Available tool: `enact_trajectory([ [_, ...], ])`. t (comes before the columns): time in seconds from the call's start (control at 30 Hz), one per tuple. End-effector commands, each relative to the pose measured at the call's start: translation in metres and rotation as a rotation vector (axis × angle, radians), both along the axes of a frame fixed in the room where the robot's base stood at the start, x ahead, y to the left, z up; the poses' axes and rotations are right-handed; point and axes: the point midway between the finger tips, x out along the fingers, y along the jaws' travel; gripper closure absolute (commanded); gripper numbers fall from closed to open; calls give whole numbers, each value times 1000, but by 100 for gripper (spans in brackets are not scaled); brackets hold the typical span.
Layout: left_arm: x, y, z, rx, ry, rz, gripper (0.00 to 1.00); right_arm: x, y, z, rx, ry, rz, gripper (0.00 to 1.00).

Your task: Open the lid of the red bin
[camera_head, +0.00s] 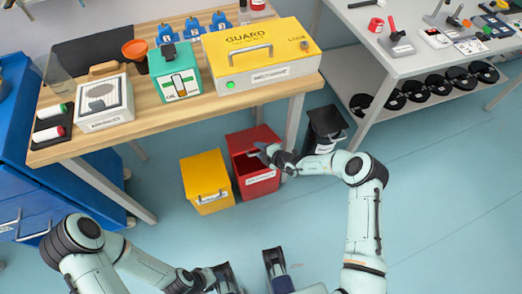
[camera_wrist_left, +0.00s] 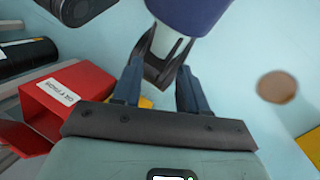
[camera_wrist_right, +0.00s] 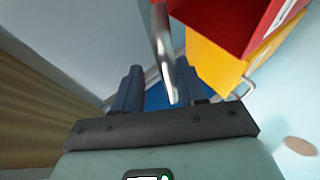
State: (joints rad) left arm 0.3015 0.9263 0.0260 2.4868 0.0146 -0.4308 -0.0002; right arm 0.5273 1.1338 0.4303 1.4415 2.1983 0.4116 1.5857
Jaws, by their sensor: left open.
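The red bin (camera_head: 262,185) stands on the floor under the wooden table's front edge. Its lid (camera_head: 252,138) appears raised at the back, with the dark inside showing below. The left wrist view also shows the bin (camera_wrist_left: 85,82) with its opening. My right gripper (camera_head: 265,153) is at the bin's opening, beside the lid. In the right wrist view a silver bar, apparently the lid's handle (camera_wrist_right: 163,50), passes between its spread fingers (camera_wrist_right: 158,88). I cannot tell whether they touch. My left gripper (camera_head: 208,279) is low at the picture's bottom, open and empty.
A yellow bin (camera_head: 206,181) stands close left of the red one, and a black bin (camera_head: 325,130) stands to the right. The wooden table (camera_head: 150,118) overhangs behind, with its leg (camera_head: 292,132) near the red bin. The floor (camera_head: 440,190) at right is clear.

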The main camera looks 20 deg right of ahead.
Motion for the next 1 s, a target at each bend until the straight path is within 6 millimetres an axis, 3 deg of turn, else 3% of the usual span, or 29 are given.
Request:
enact_trajectory([
  [0.23, -2, 0, 7, -2, 7, -2, 57, -15, -9, 12, -1, 1, -1, 60],
  [0.7, -10, 0, 24, -5, 36, -8, 57, -89, -49, 60, -1, 1, -1, 60],
  [1.0, -11, 0, 25, -6, 41, -9, 57, -102, -55, 67, -1, 0, -1, 60],
])
